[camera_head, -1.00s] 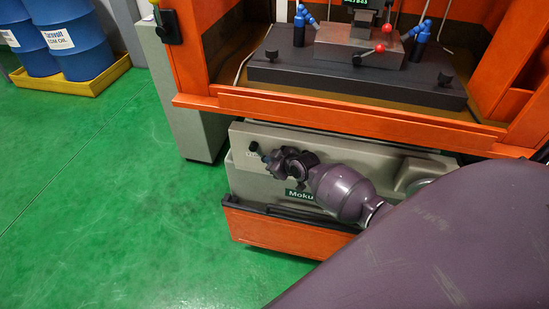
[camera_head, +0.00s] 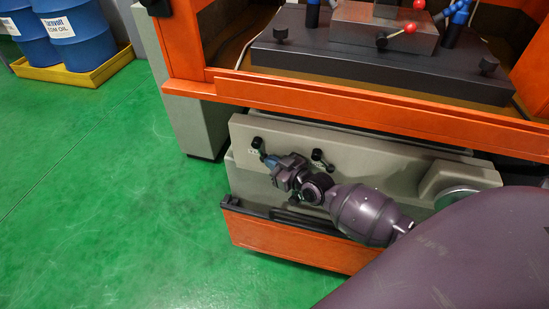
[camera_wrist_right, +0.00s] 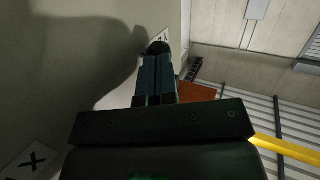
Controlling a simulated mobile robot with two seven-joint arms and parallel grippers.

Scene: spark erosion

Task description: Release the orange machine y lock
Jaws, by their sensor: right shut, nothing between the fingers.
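The orange machine (camera_head: 240,240) has a grey front panel (camera_head: 390,172) with two small black levers. The left lever (camera_head: 257,143) is near the panel's upper left corner; the other lever (camera_head: 320,158) is to its right. My right gripper (camera_head: 267,159) is shut and empty, its fingertips just below and right of the left lever, very close to it. In the right wrist view the shut fingers (camera_wrist_right: 156,72) point at a black knob (camera_wrist_right: 158,47); contact is unclear. A label (camera_wrist_right: 163,37) beside this knob is partly hidden. An X label (camera_wrist_right: 33,160) shows at lower left. My left gripper is out of view.
The machine's orange frame ledge (camera_head: 350,112) juts out above the panel. A black rail (camera_head: 290,218) runs below it. A round grey handwheel (camera_head: 457,197) is at the panel's right. Blue drums (camera_head: 75,40) stand in a yellow tray (camera_head: 95,75) at the back left. The green floor at left is clear.

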